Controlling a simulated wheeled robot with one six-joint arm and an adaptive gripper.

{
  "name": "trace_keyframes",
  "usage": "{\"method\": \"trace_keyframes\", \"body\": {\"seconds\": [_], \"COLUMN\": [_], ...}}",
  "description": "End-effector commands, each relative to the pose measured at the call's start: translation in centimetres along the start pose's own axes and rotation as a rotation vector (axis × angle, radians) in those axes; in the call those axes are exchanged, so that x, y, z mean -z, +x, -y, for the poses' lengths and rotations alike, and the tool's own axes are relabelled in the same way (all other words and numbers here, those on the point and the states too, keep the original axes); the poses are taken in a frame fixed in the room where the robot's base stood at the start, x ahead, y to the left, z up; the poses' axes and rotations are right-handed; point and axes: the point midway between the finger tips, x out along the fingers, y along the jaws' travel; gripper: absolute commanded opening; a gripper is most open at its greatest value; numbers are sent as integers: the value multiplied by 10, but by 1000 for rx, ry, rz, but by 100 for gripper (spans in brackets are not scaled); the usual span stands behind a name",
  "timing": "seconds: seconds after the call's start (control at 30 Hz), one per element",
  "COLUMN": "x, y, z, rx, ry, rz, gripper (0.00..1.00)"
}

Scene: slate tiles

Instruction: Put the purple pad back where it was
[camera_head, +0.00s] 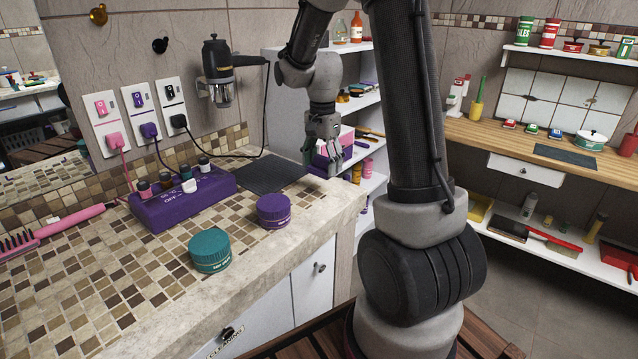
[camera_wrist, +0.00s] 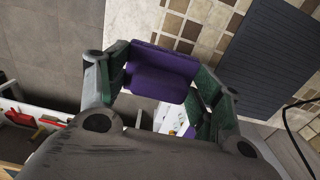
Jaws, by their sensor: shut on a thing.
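The purple pad (camera_wrist: 162,72) is a small block held between the green-lined fingers of my gripper (camera_wrist: 160,84) in the wrist view. My gripper (camera_head: 325,160) is shut on it, near the far right end of the tiled counter in the head view. There the fingers hide most of the pad. In the wrist view the pad is at the counter's edge, apart from the dark mat; its height above the surface is hard to tell.
A dark ribbed mat (camera_head: 268,175) lies on the counter (camera_head: 125,275). A purple power strip (camera_head: 180,205), purple jar (camera_head: 274,211) and teal jar (camera_head: 210,250) stand nearer. A black cord hangs by the mat. White shelves (camera_head: 370,110) with items stand behind my gripper.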

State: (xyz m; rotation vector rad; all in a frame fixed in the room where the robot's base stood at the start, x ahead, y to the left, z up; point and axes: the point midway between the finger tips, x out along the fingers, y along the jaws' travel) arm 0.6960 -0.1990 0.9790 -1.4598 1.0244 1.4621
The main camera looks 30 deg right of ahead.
Motion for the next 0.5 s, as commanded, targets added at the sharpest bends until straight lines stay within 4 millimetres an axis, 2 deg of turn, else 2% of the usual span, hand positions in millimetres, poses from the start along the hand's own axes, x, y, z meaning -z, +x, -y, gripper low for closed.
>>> {"method": "trace_keyframes", "body": {"seconds": [0.1,0.27,0.5], "x": [0,0,0], "y": [19,32,62], "z": [0,0,0], "rx": [-2,-1,-1], "ry": [0,0,0], "rz": [1,0,0], "gripper": [40,40,40]}}
